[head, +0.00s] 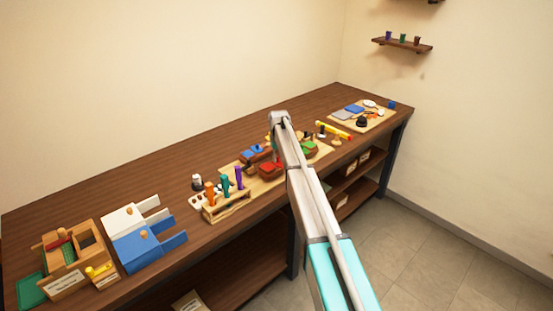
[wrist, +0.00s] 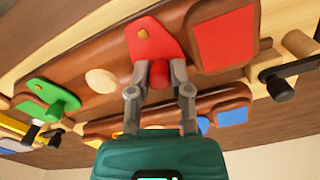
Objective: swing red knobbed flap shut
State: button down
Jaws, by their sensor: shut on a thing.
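In the wrist view the red flap (wrist: 152,38) is a flat rounded plate with a small yellow pin and a red knob (wrist: 158,73). My gripper (wrist: 158,72) has a finger on each side of the knob and is shut on it. The flap lies beside a red-floored recess (wrist: 222,38) in a brown wooden body, and that recess is uncovered. In the head view a red part (head: 269,169) shows left of my arm; my fingers are hidden there.
A green knobbed flap (wrist: 48,95) and a blue patch (wrist: 232,115) are nearby. A dark-knobbed lever (wrist: 278,85) is at the right. On the workbench (head: 330,98), a rack of coloured handles (head: 228,205) stands left, and a tray (head: 375,119) lies at the far right.

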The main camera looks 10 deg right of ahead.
jog(key=shift+w+a, duration=0.1)
jog(key=shift+a, duration=0.05)
jog(key=c, duration=0.6)
grip_release()
jog(key=shift+o, duration=0.3)
jog(key=shift+s, duration=0.2)
jog(key=s+d+m, duration=0.1)
jog(key=s+d, duration=0.1)
jog(key=s, duration=2.1)
jog(key=s+d+m, duration=0.1)
jog(key=s+d, duration=0.1)
jog(key=s, duration=2.1)
jog(key=shift+s+d+m, duration=0.15)
jog(key=shift+s+m, duration=0.15)
jog(key=shift+m, duration=0.1)
